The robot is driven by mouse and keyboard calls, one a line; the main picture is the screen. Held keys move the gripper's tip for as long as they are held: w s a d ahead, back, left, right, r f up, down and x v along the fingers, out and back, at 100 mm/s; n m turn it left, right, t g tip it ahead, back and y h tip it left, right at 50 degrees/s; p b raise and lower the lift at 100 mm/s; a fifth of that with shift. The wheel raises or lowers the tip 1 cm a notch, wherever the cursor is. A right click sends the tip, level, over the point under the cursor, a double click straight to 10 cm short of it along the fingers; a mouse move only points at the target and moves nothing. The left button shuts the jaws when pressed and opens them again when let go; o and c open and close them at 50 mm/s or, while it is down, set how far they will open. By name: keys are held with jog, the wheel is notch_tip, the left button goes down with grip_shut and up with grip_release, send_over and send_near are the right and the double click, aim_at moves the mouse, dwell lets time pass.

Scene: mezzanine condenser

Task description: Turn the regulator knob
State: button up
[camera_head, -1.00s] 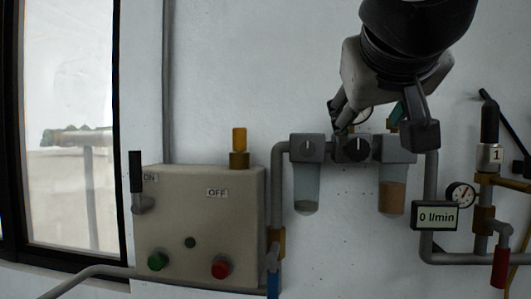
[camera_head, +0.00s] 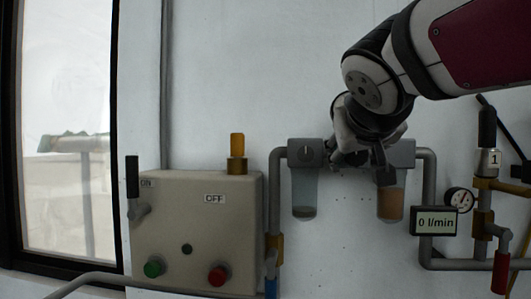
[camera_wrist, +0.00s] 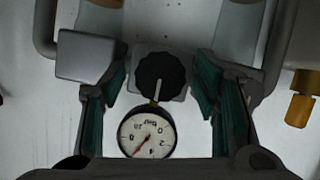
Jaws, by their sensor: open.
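The regulator knob (camera_wrist: 160,76) is black and ribbed with a pale pointer line, and shows in the wrist view on its grey block. My gripper (camera_wrist: 161,82) is open, with one teal-padded finger on each side of the knob. Gaps show between both fingers and the knob, so it is not gripped. In the head view my gripper (camera_head: 357,154) is in front of the regulator and hides the knob. A round pressure gauge (camera_wrist: 147,133) sits beside the knob in the wrist view, its red needle near the low end.
Filter units with a clear bowl (camera_head: 304,195) and an amber bowl (camera_head: 390,203) flank the regulator closely. A flow display (camera_head: 436,221) reads 0 l/min. A beige switch box (camera_head: 197,235) is at left; a red-handled valve (camera_head: 501,270) is at right.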

jog(key=c, duration=1.1)
jog(key=shift+b, duration=0.35)
